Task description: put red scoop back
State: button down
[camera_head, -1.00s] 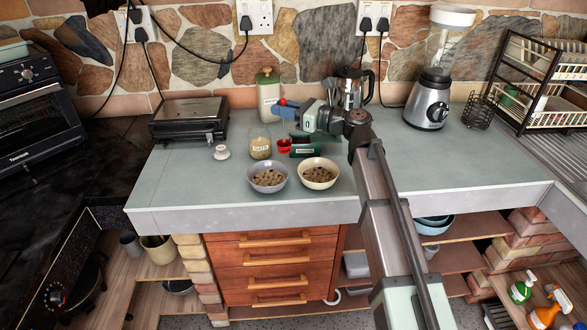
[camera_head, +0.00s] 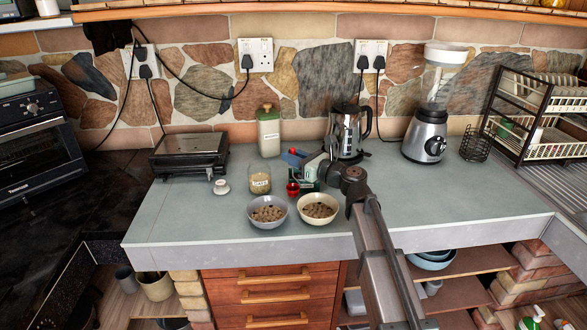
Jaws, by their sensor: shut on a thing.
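The red scoop (camera_head: 293,189) is a small red shape low over the counter, just right of the glass jar (camera_head: 260,181) and behind the two bowls. My gripper (camera_head: 298,180) reaches in from the right and is shut on the scoop. The fingertips are small and partly hidden, so the exact grip is unclear. I cannot tell whether the scoop touches the counter. The labelled jar holds pale contents and stands upright beside the scoop.
A grey bowl (camera_head: 268,213) and a cream bowl (camera_head: 318,209) with brown pieces stand at the front. A green-and-white box (camera_head: 307,174) is close to my gripper. A tall canister (camera_head: 268,132) and a kettle (camera_head: 347,133) stand behind.

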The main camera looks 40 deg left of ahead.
aim_at(295, 188)
jog(key=shift+f, duration=1.95)
jog(key=c, duration=1)
grip_release()
jog(key=shift+r, duration=0.2)
jog(key=shift+d, duration=0.3)
jog(key=d, duration=1.1)
jog(key=shift+d, duration=0.2)
